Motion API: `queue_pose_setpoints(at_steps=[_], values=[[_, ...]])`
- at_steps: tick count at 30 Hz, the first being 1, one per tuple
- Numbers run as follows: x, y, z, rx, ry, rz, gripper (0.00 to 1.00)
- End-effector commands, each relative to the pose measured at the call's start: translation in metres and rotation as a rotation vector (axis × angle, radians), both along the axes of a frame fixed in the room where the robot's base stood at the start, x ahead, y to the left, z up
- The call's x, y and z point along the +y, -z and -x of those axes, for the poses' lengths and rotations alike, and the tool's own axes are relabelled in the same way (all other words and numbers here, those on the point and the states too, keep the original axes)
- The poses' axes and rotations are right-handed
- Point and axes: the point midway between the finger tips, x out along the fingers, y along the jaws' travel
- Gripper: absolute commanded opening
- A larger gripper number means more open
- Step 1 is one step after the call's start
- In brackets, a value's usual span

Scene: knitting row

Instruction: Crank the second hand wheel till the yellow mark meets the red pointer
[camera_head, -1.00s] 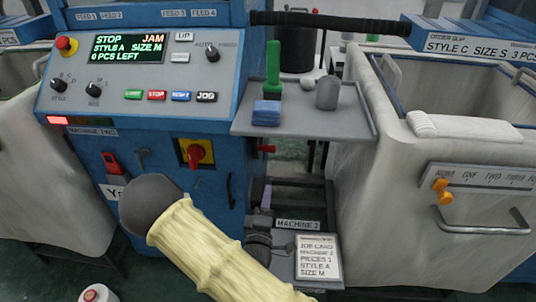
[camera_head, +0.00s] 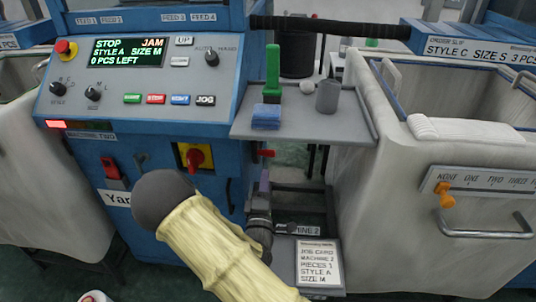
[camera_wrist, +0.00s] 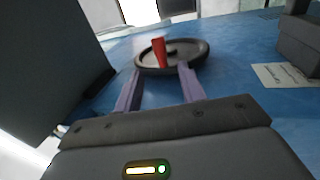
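The hand wheel (camera_wrist: 190,52) is a dark round disc on the blue machine side in the wrist view. A red piece (camera_wrist: 159,52) stands up in front of it, looking like the pointer; a red piece (camera_head: 266,153) also shows at the machine's right side in the head view. I see no yellow mark. My gripper (camera_wrist: 160,70) has its two purple fingers apart, with nothing held between them. The tips are close to the near edge of the wheel; I cannot tell if they touch. In the head view a purple finger (camera_head: 264,181) shows beyond my arm.
The blue machine's panel (camera_head: 145,75) reads STOP and JAM. A grey shelf (camera_head: 350,122) with a green-handled tool (camera_head: 272,70), blue block (camera_head: 266,117) and grey cup (camera_head: 327,96) juts out above my gripper. A job card (camera_head: 318,262) lies below. A pale bin (camera_head: 390,190) stands right.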

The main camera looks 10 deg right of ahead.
Motion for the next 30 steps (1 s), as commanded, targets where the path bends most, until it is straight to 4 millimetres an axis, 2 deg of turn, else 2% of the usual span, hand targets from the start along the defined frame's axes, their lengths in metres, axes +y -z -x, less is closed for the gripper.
queue_pose_setpoints(at_steps=[12,18,29,30], values=[[-0.023,-0.019,-0.069,-0.005,0.001,-0.002,0.40],[-0.030,-0.025,-0.094,-0.001,-0.001,-0.001,0.40],[-0.033,-0.028,-0.100,0.000,0.000,0.001,0.40],[-0.033,-0.028,-0.100,0.000,0.000,0.001,0.36]])
